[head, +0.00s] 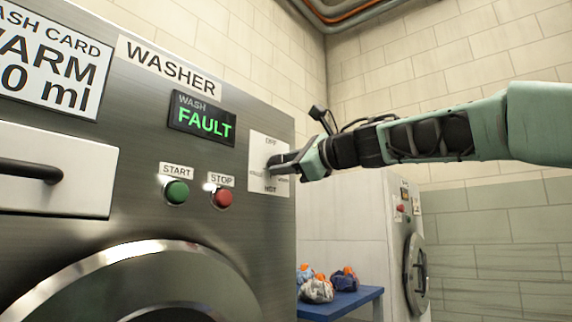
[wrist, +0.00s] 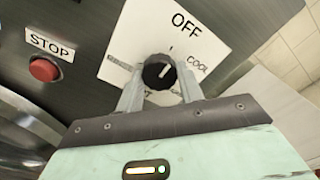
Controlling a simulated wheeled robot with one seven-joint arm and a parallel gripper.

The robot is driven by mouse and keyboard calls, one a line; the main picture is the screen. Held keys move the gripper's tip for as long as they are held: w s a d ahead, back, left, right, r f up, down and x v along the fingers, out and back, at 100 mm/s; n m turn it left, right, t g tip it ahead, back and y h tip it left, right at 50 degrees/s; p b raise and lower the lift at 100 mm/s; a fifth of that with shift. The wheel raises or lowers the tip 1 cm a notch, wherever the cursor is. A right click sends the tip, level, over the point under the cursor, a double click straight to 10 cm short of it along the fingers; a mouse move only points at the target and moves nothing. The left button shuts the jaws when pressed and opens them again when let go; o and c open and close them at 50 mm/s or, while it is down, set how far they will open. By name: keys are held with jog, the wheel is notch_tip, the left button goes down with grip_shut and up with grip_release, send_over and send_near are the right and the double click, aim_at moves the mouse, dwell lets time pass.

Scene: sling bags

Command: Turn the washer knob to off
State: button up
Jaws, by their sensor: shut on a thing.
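The washer knob (wrist: 159,72) is round and black with a white pointer line. It sits on a white dial plate (wrist: 125,62), marked OFF at the top and COOL at the right. In the wrist view the pointer line slants up and to the right; exactly which mark it meets is hard to tell. My gripper (wrist: 160,82) is shut on the knob, one finger on each side. In the head view my gripper (head: 276,166) reaches the dial plate (head: 258,150) from the right and hides most of the knob. The lower dial label is partly covered in the wrist view.
A green START button (head: 176,192) and a red STOP button (head: 223,197) are left of the dial. A blue table (head: 345,299) with small bags and another machine (head: 399,245) stand behind at right.

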jog(key=o, duration=1)
jog(key=shift+s+d, duration=0.1)
jog(key=b+v, duration=0.1)
jog(key=v, duration=1.6)
jog(key=shift+f, duration=0.1)
